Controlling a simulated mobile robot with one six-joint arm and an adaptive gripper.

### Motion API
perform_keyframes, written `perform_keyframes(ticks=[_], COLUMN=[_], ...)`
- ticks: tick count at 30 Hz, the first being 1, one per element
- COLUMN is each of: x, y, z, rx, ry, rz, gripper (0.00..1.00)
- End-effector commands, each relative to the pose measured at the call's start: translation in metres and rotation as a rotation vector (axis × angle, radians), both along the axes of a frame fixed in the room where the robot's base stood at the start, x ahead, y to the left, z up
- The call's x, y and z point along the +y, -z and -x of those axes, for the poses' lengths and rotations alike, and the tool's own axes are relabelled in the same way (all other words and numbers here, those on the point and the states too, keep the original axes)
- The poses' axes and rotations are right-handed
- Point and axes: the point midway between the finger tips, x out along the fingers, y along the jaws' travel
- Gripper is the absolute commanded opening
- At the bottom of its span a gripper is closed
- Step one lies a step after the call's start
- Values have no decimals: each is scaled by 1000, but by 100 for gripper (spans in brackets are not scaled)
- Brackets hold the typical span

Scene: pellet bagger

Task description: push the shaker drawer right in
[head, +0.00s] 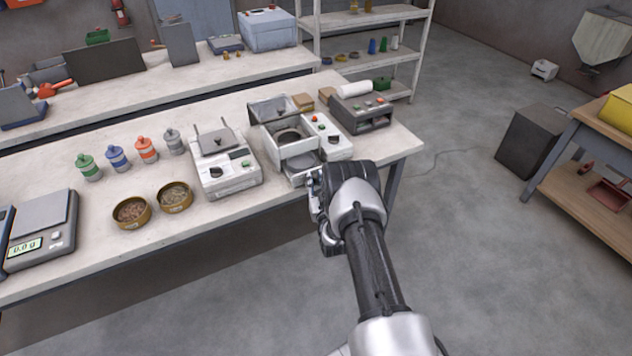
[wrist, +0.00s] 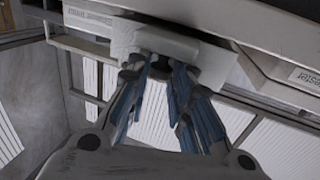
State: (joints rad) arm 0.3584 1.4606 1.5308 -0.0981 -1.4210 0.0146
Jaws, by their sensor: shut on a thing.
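The shaker (head: 287,140) is a white box with a raised lid, standing near the right end of the front bench. Its drawer (head: 297,172) juts out at the front, low down, with a grey inside showing. My gripper (head: 314,188) is at the drawer's front, at the bench edge. In the wrist view the pale drawer front (wrist: 208,62) spans the top centre. The blue-padded fingers of my gripper (wrist: 172,95) are closed around the drawer's handle. The handle is mostly hidden between the fingers.
A white tester (head: 225,170) stands left of the shaker, and a button panel (head: 326,137) is on its right. A grey machine (head: 362,112) is behind to the right. Two sample bowls (head: 131,212) lie farther left. The floor (head: 470,260) right of my arm is clear.

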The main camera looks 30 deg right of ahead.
Motion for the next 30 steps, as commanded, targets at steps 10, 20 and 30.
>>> perform_keyframes(ticks=[10, 20, 30], x=[0, -1, 0], y=[3, 6, 0], z=[-13, -71, -92], rx=[-5, -5, 1], ry=[-1, 1, 1], rz=[2, 2, 0], gripper=[0, 0, 0])
